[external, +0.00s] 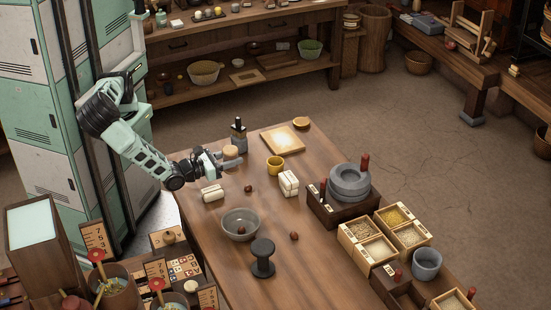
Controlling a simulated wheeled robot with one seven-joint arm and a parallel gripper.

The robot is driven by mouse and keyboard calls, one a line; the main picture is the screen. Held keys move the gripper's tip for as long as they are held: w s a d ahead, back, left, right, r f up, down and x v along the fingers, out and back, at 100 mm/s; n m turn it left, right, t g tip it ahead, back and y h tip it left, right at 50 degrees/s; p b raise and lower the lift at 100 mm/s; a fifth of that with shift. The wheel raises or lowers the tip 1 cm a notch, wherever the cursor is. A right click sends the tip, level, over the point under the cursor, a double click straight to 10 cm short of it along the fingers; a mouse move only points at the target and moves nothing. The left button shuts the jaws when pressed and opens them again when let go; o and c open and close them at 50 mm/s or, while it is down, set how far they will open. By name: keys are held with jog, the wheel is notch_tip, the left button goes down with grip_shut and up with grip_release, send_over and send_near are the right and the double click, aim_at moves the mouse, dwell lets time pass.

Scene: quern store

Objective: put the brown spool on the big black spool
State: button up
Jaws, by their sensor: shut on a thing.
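The big black spool (262,258) stands upright on the near part of the wooden table, with its top clear. My gripper (232,161) is over the far left of the table, well behind the black spool. It is shut on the brown spool (231,151), whose light brown round top shows above the fingers. The lower part of the brown spool is hidden by the fingers. I cannot tell whether it touches the table.
A grey bowl (240,224) lies between my gripper and the black spool. White bundles (212,193), a yellow mug (275,165) and a dark bottle (239,134) stand near my gripper. A stone quern (349,183) and grain boxes (368,241) line the right edge.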

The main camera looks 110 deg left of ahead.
jog(key=w+d+r+m+t+h+b, duration=0.1)
jog(key=w+d+r+m+t+h, duration=0.1)
jog(key=w+d, duration=0.6)
jog(key=w+d+r+m+t+h, duration=0.1)
jog(key=w+d+r+m+h, duration=0.15)
jog(key=w+d, duration=0.5)
jog(key=w+d+r+m+t+h, duration=0.1)
jog(key=w+d+r+h, duration=0.25)
jog(key=d, duration=0.45)
jog(key=w+d+r+m+t+h, duration=0.1)
jog(key=w+d+r+m+h, duration=0.1)
jog(key=w+d+r, duration=0.4)
send_over(263, 247)
notch_tip(263, 247, down, 11)
jog(key=shift+a+r, duration=0.15)
jog(key=shift+r, duration=0.05)
jog(key=shift+f, duration=0.15)
jog(key=o, duration=1)
